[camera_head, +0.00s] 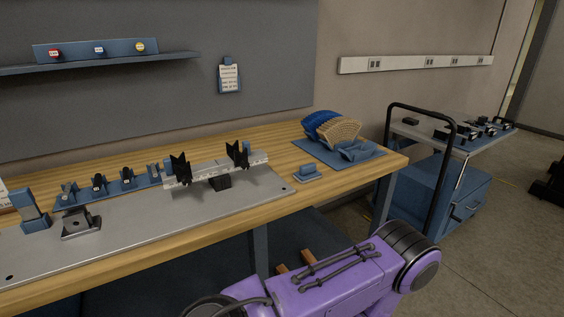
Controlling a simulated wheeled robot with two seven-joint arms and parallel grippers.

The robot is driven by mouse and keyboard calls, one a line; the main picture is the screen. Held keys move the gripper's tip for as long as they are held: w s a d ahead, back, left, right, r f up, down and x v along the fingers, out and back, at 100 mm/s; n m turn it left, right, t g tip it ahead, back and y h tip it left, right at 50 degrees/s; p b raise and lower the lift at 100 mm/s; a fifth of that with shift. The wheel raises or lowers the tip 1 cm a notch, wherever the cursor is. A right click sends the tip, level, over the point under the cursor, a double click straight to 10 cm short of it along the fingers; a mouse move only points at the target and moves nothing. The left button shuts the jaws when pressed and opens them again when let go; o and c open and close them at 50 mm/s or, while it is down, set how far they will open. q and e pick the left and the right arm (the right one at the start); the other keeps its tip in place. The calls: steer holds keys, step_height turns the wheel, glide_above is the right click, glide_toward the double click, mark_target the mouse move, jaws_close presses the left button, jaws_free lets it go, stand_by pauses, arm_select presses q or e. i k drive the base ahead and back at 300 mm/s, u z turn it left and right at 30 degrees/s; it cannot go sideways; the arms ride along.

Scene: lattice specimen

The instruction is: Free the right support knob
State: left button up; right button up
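On the workbench a light rail (208,171) carries two black V-shaped supports. The left support (180,170) and the right support (237,155) stand upright on it. No knob is clearly readable at this size. My purple arm (335,285) crosses the bottom of the view, well below and in front of the rail. Neither gripper can be made out.
The rail stands on a grey metal plate (130,233) on the wooden bench. Blue holders with black parts (98,184) stand at left. A blue mat (312,153) with fan-shaped pieces lies at right. A loaded cart (470,148) stands beyond the bench's right end.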

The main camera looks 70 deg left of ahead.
mark_target(244, 164)
steer(key=i, duration=0.9)
steer(key=u, duration=2.2)
